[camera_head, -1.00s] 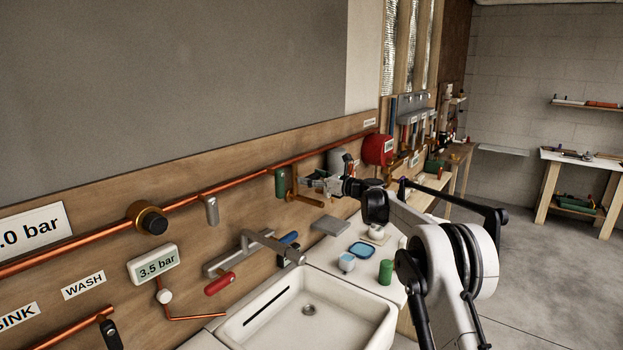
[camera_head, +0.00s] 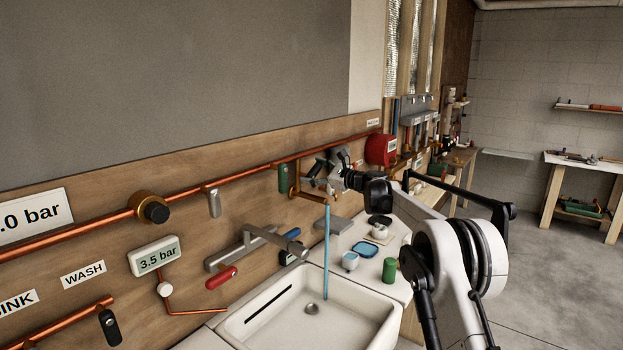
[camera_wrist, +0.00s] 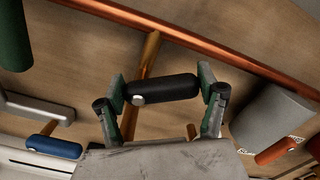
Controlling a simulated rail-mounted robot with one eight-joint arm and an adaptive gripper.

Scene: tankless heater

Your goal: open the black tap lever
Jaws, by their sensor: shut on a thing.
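The black tap lever (camera_wrist: 165,91) is a dark capsule with a pale round end, lying crosswise near a brass pipe (camera_wrist: 140,85) in the wrist view. My gripper (camera_wrist: 165,92) is shut on the lever, a green-padded finger at each end. In the head view my gripper (camera_head: 318,166) is at the wall, above the brass spout (camera_head: 312,196); the lever itself is hard to make out there. A blue water stream (camera_head: 327,252) falls from the spout into the white sink (camera_head: 262,337).
A green cylinder (camera_head: 283,179) hangs on the wall just left of the gripper and a red round tank (camera_head: 379,149) is to its right. A grey mixer with red (camera_head: 222,278) and blue handles sits lower left. Cups and a green can (camera_head: 389,270) stand on the counter.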

